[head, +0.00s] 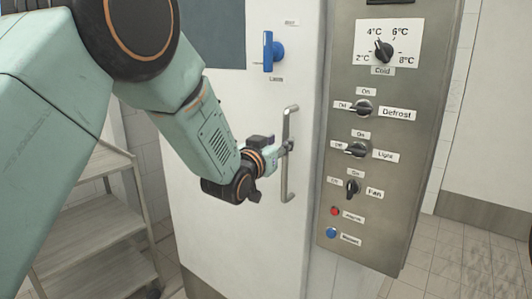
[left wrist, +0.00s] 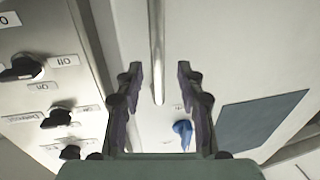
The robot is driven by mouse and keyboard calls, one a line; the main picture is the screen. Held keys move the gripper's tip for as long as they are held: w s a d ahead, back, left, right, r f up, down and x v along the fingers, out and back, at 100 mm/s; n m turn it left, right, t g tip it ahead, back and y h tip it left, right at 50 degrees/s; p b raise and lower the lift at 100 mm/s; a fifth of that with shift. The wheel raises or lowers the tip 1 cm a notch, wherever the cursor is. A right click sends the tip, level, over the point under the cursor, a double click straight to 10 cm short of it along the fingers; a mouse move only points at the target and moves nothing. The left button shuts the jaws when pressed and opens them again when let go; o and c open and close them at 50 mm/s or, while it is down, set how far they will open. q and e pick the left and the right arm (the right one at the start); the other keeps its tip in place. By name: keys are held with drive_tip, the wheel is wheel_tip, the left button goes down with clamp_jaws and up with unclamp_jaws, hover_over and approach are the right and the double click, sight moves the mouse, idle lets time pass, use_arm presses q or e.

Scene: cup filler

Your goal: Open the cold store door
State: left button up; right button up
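The white cold store door (head: 225,235) stands shut, as far as I can see, with a dark window panel in its upper part. Its vertical metal bar handle (head: 285,185) is near the door's right edge. A blue latch (head: 271,52) sits above the handle. My left gripper (head: 286,147) is at the handle's middle. In the left wrist view the left gripper (left wrist: 158,75) is open, with the handle (left wrist: 157,45) between its fingers and a gap on both sides. The blue latch (left wrist: 183,132) shows there too. My right gripper is not in view.
A steel control panel (head: 375,240) with dials, switches and two small buttons stands right of the door. A shelf rack (head: 95,222) stands at the left, near the door. Tiled floor (head: 455,265) is free at the lower right.

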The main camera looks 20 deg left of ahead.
use_arm(q)
drive_tip(key=s+a, duration=0.1)
drive_tip(key=s, duration=0.6)
drive_tip(key=shift+s, duration=0.2)
drive_tip(key=shift+f, duration=0.15)
drive_tip(key=s+a+f+n+g+y+b, duration=0.1)
drive_tip(key=s+f+g, duration=0.5)
drive_tip(key=f, duration=0.9)
drive_tip(key=s+a+f+n+g+y+b, duration=0.1)
drive_tip(key=s+a+f+g+b, duration=0.15)
drive_tip(key=s+f, duration=0.9)
drive_tip(key=s+f+g+b, duration=0.3)
drive_tip(key=s+f+g, duration=0.6)
drive_tip(key=s+f, duration=1.4)
drive_tip(key=s, duration=0.3)
drive_tip(key=shift+s+y, duration=0.25)
drive_tip(key=shift+y, duration=0.15)
drive_tip(key=shift+a, duration=0.1)
